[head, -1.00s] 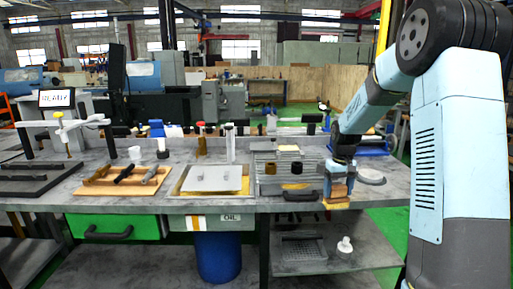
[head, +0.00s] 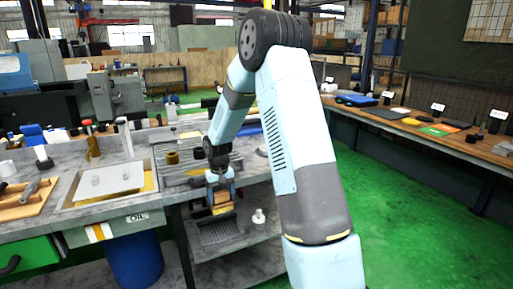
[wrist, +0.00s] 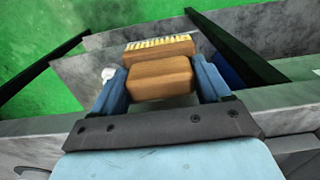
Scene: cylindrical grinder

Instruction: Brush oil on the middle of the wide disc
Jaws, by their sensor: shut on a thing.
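My gripper (head: 221,196) is shut on a wooden brush (head: 222,209) and holds it in front of the workbench's front edge, above the lower shelf. In the wrist view the brush's brown block (wrist: 160,78) sits between the blue fingers, and its pale bristles (wrist: 158,43) point away from my gripper. The brush touches nothing but the fingers. I cannot make out the wide disc for sure in either view; my arm covers part of the bench's right end.
The grey workbench (head: 85,215) holds a tray with a light plate (head: 103,182). A white part (head: 258,216) stands on the lower shelf. A side bench (head: 465,143) with several flat labelled items runs along the right. The green floor (head: 400,215) between is clear.

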